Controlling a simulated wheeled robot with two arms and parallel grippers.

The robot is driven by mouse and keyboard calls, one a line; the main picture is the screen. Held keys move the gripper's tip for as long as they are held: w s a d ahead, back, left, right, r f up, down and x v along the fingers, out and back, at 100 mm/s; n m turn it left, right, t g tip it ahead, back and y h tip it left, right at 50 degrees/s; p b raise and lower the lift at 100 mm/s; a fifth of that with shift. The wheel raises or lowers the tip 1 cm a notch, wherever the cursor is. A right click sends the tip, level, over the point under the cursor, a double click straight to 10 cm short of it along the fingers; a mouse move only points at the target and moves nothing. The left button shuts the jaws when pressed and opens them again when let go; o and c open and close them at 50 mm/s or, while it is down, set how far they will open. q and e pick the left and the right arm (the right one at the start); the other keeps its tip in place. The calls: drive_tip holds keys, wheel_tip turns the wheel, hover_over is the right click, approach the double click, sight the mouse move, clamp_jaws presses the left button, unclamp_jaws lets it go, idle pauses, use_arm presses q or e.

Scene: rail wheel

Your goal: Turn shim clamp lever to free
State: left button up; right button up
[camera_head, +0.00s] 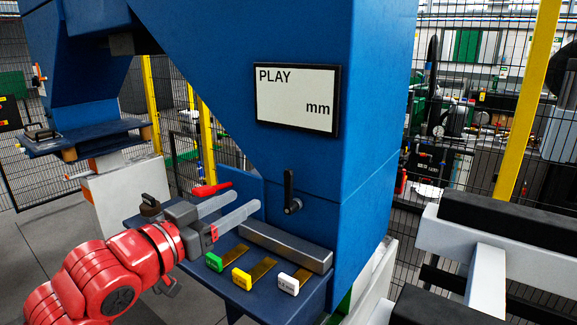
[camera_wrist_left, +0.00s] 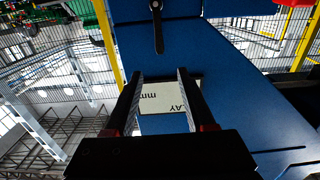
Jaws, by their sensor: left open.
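A black lever (camera_head: 289,190) is mounted on the blue machine column (camera_head: 350,190), its handle pointing up from a round pivot. It also shows at the top of the left wrist view (camera_wrist_left: 157,25). A red lever (camera_head: 211,188) lies nearly level behind my gripper; I cannot tell from labels which lever is the shim clamp's. My left gripper (camera_head: 241,205) is open and empty, its two pale fingers pointing right toward the black lever, apart from it. In the wrist view the open fingers (camera_wrist_left: 160,76) frame part of the display. My right gripper is not in view.
Shims with green (camera_head: 214,262), yellow (camera_head: 241,278) and white (camera_head: 288,284) tags lie on the blue shelf (camera_head: 255,300) before a grey metal bar (camera_head: 285,247). A display (camera_head: 297,99) reads "PLAY mm". A white-and-black frame (camera_head: 480,245) stands at right.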

sight(287, 175)
use_arm(q)
drive_tip(key=p+x, duration=0.4)
drive_tip(key=x, duration=1)
drive_tip(key=shift+d, duration=0.15)
drive_tip(key=shift+w+d, duration=0.35)
drive_tip(key=shift+w, duration=0.2)
clamp_jaws()
